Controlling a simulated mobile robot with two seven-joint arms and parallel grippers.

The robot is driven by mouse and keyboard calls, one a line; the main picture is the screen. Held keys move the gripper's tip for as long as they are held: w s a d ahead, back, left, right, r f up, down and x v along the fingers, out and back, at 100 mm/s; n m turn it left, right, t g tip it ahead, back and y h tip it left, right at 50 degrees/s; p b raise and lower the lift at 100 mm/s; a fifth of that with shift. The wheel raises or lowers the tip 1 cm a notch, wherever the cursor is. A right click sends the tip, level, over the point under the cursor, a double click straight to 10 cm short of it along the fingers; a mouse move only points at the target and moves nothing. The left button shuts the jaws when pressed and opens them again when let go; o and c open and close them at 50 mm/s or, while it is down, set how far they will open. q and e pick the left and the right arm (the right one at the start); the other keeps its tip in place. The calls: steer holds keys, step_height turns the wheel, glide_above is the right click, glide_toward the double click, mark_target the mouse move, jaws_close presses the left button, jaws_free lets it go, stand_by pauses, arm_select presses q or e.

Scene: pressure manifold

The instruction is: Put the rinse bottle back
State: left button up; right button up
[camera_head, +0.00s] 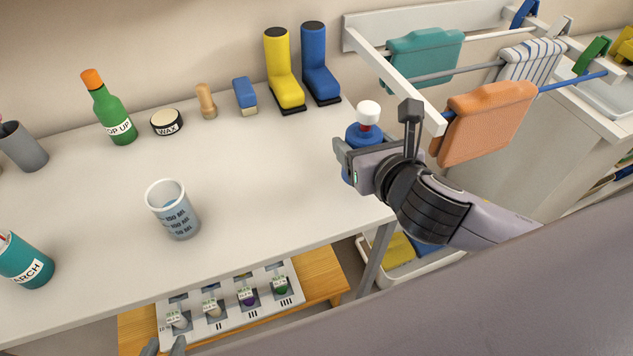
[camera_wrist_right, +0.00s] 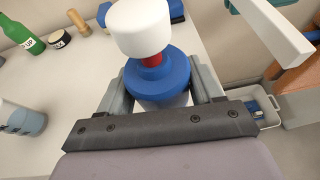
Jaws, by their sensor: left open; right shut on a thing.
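The rinse bottle (camera_head: 365,131), blue with a red neck and white cap, is at the right end of the white table (camera_head: 290,180). My right gripper (camera_head: 351,162) is shut on it, and the bottle looks upright. In the right wrist view the bottle (camera_wrist_right: 152,84) sits between the two fingers of the right gripper (camera_wrist_right: 160,92). Its lower part is hidden, so I cannot tell whether it touches the table. My left gripper (camera_head: 164,347) is open at the bottom edge of the head view, mostly cut off, beside the manifold panel (camera_head: 235,318).
A measuring cup (camera_head: 174,210) and a teal starch can (camera_head: 24,262) stand on the table. A green bottle (camera_head: 113,115), wax tin (camera_head: 167,122) and yellow and blue boots (camera_head: 284,75) line the back. A drying rack with an orange cloth (camera_head: 484,120) is close on the right.

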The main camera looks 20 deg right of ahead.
steer(key=w+a+r+h, duration=0.15)
steer(key=a+r, duration=0.25)
steer(key=r, duration=0.4)
steer(key=w+a+r, duration=0.2)
steer(key=a+r, duration=0.1)
steer(key=r, duration=0.4)
steer(key=shift+m, duration=0.4)
step_height(320, 180, down, 20)
steer(key=shift+w+a+r, duration=0.15)
steer(key=shift+r, duration=0.1)
steer(key=shift+f, duration=0.1)
steer(key=o, duration=1.2)
steer(key=shift+c, duration=0.2)
steer(key=v, duration=1.2)
steer(key=shift+r, duration=0.2)
